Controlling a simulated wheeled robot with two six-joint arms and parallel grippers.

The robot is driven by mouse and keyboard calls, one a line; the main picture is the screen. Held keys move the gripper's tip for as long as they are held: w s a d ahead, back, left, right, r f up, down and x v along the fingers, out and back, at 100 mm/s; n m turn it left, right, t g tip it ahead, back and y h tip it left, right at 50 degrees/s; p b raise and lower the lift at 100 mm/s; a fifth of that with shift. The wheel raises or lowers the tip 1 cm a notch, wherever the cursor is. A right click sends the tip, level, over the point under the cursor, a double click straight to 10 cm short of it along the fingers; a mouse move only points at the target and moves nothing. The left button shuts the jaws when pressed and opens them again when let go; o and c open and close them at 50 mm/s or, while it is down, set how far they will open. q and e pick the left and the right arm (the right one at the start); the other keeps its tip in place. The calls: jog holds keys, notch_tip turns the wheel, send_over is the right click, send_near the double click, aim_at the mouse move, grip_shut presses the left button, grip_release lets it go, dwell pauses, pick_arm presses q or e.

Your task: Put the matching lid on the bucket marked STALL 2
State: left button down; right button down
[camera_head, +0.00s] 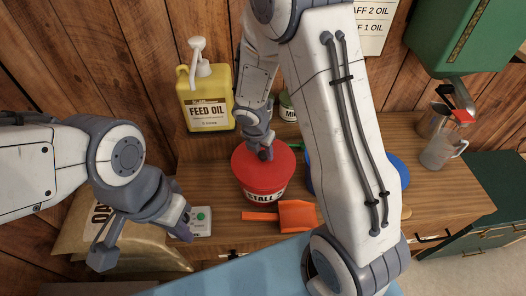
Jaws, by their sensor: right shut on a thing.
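A red bucket (262,194) stands on the wooden bench, with a white label reading STALL; the number after it cannot be read. A red lid (249,168) covers its top and looks level on the rim; whether it is fully seated I cannot tell. My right gripper (265,153) reaches down from above and is shut on the lid near its middle. My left gripper (145,248) is open and empty at the bench's left front, well apart from the bucket. A blue round thing (398,171) is partly hidden behind my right arm.
A yellow feed oil bottle (208,97) with a pump stands behind left. An orange scoop (297,215) lies in front of the bucket. A small scale (201,221) and a paper sack (85,232) are near my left gripper. Clear jugs (438,152) stand under a green dispenser (462,40).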

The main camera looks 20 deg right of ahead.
aim_at(258, 167)
jog(key=shift+f+b, duration=0.6)
jog(key=shift+f, duration=0.05)
jog(key=c, duration=0.8)
grip_release()
jog(key=shift+o, duration=0.2)
jog(key=shift+r, duration=0.15)
jog(key=p+v, duration=0.9)
jog(key=v, duration=0.1)
jog(key=shift+r+p, duration=0.4)
jog(key=shift+a, duration=0.1)
